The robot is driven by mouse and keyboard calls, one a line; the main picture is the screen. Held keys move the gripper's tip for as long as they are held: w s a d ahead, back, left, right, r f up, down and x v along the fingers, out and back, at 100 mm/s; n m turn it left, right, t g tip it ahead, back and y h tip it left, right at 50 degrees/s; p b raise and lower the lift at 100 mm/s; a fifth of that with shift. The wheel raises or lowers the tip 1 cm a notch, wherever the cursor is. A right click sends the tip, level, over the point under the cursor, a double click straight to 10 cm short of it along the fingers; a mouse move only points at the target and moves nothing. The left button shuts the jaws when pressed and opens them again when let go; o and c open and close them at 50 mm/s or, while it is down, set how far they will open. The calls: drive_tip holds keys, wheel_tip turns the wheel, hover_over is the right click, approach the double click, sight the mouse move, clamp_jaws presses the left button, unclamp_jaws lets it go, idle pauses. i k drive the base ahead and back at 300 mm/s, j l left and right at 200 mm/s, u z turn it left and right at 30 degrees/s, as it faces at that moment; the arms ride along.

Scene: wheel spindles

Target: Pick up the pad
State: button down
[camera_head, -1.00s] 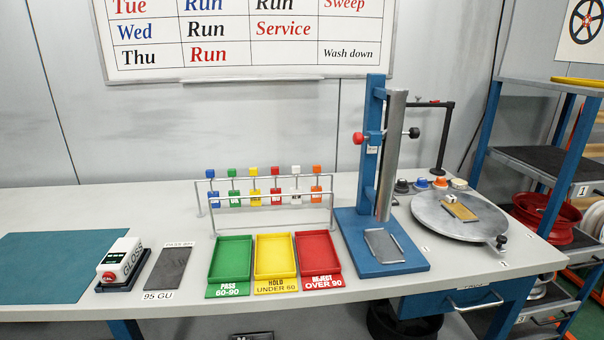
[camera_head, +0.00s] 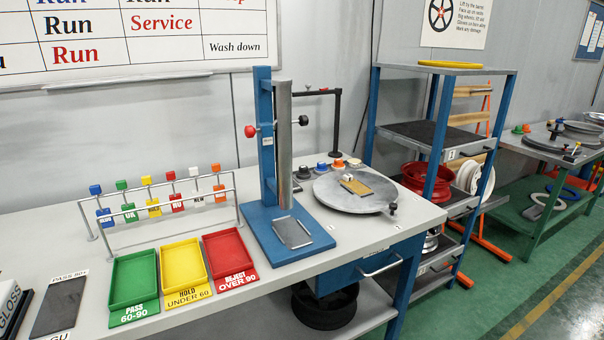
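No object in view is labelled as a pad, so I cannot tell for certain which one it is. A flat tan rectangular piece (camera_head: 357,186) with a small whitish block (camera_head: 348,177) on it lies on the round grey turntable (camera_head: 331,197) at the right end of the bench. A flat grey plate (camera_head: 292,232) lies on the blue base (camera_head: 262,238) of the upright stand. A dark grey flat panel (camera_head: 58,307) lies at the lower left, beside the partly cut-off gloss meter (camera_head: 12,305). My gripper is not in view.
Green (camera_head: 134,276), yellow (camera_head: 184,265) and red (camera_head: 231,255) trays line the bench front. Behind them stands a metal rack (camera_head: 165,212) with coloured tags. Several knobs (camera_head: 321,169) sit behind the turntable. A blue shelf unit (camera_head: 440,140) stands to the right, with green floor (camera_head: 500,270) beyond.

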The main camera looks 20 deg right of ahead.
sight(303, 172)
drive_tip(key=i+l+u, duration=0.15)
drive_tip(key=l+u, duration=0.15)
drive_tip(key=l, duration=0.3)
drive_tip(key=l+u, duration=0.25)
drive_tip(key=l, duration=0.4)
drive_tip(key=i, duration=0.05)
